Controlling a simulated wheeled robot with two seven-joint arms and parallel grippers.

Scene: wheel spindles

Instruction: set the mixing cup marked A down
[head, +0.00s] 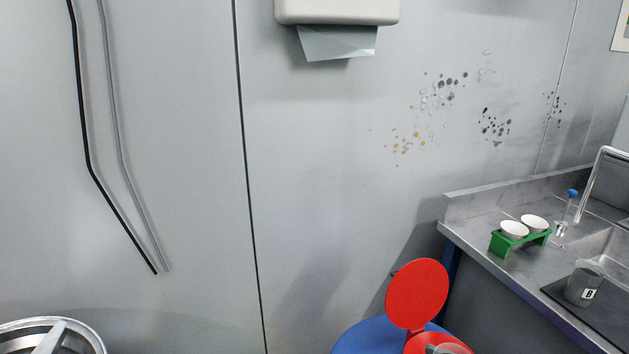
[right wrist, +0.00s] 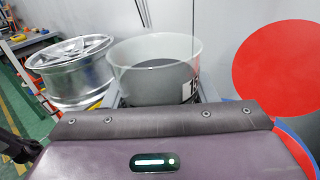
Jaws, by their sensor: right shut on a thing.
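A clear-walled cup with grey contents (right wrist: 152,82) is held between the fingers of my right gripper (right wrist: 160,94) in the right wrist view. It looks upright, and a white label with a dark mark shows at its right side, too cut off to read. Another cup, marked B (head: 584,285), stands on the dark mat (head: 609,318) on the steel counter. My left gripper is in neither view.
A green rack (head: 503,246) with white cups stands on the counter (head: 480,222) near the sink (head: 606,246). A blue bin (head: 362,338) with a raised red lid (head: 416,294) stands left of the counter. A metal wheel (right wrist: 70,75) is beyond the held cup.

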